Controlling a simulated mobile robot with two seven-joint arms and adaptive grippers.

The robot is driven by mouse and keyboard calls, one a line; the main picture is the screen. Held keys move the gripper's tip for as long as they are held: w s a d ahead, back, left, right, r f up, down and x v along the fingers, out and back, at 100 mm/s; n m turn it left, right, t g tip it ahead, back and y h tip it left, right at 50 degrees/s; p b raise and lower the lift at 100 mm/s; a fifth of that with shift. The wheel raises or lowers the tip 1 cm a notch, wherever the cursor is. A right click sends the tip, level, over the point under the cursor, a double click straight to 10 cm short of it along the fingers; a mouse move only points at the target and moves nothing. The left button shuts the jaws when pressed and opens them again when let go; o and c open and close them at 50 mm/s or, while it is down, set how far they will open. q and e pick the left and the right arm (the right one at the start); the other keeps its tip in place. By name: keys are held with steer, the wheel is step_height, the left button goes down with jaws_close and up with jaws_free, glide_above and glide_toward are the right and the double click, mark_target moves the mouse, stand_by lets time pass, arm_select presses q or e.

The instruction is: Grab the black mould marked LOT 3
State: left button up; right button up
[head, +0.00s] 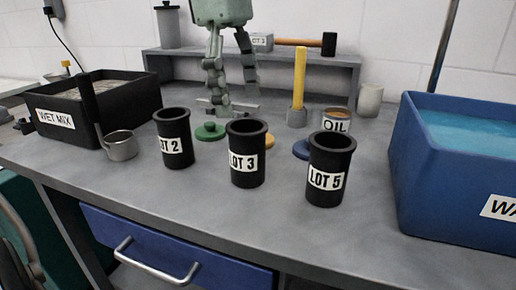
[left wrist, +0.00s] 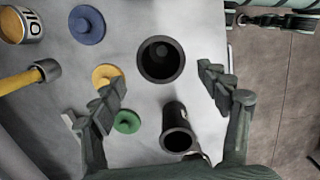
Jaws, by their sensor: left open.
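The black mould marked LOT 3 (head: 247,153) stands upright in the middle of the bench front, between the LOT 2 mould (head: 174,138) and the LOT 5 mould (head: 330,170). My left gripper (head: 236,99) is open and empty. Its fingers point down, and in the head view they appear above and behind LOT 3. In the left wrist view, the open mouth of a mould (left wrist: 160,60), by its position LOT 3, shows just beyond the gap between my fingertips (left wrist: 160,86). A second mould (left wrist: 177,135), apparently LOT 2, shows lower down.
Green (head: 210,131), yellow (head: 265,141) and blue (head: 302,150) lids lie behind the moulds. A metal cup (head: 120,146) and WET MIX bin (head: 112,115) are left; a blue water tub (head: 440,165) is right. An OIL tin (head: 336,124) and yellow-handled tool (head: 299,80) stand behind.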

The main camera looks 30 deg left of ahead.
mark_target(247, 132)
arm_select(q)
steer(key=f, duration=0.3)
steer(key=d+f, duration=0.1)
steer(key=f, duration=0.2)
steer(key=shift+d+f, duration=0.15)
steer(key=shift+f, duration=0.1)
steer(key=c, duration=1.2)
steer(key=shift+c, duration=0.2)
